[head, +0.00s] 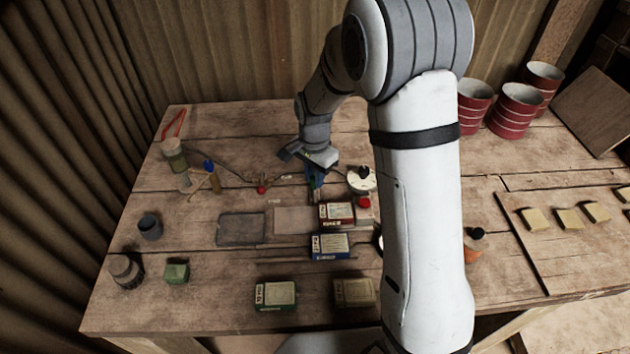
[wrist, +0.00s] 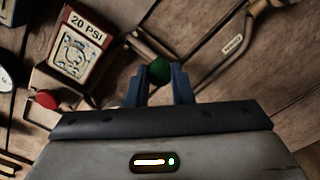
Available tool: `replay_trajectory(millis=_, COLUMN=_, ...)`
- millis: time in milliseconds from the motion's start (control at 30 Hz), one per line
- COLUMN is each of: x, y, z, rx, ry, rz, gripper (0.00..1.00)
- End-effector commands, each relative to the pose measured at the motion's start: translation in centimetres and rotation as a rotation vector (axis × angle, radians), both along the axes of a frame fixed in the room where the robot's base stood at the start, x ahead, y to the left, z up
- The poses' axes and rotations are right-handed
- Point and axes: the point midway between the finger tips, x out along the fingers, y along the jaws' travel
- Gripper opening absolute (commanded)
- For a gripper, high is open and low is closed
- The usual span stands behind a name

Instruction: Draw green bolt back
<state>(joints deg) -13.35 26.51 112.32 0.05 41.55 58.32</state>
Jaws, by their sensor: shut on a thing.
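The green bolt (wrist: 158,70) shows in the wrist view as a round green knob between the two blue fingers of my gripper (wrist: 157,88). My gripper is shut on this knob. In the head view my gripper (head: 316,185) points down at the back of the press area in the middle of the table, and I cannot make out the green bolt there. The rest of the bolt is hidden by the fingers and the gripper body.
A red box labelled 20 PSI (wrist: 78,45) and a red knob (wrist: 47,98) are left of the gripper. A white gauge (head: 362,180) stands close on its right. A blue box (head: 330,246) and a green box (head: 275,295) lie nearer the front.

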Motion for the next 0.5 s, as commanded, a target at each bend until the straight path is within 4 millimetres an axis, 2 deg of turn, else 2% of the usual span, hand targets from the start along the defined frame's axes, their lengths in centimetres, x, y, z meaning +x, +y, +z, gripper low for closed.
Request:
replay_trajectory(millis=200, x=0.38, y=0.04, z=0.24, rx=0.002, ry=-0.013, rz=0.000, gripper=0.00)
replay_trajectory(millis=233, x=0.40, y=0.04, z=0.26, rx=0.003, ry=-0.014, rz=0.000, gripper=0.23)
replay_trajectory(millis=500, x=0.28, y=0.02, z=0.19, rx=0.001, ry=-0.010, rz=0.000, gripper=0.43)
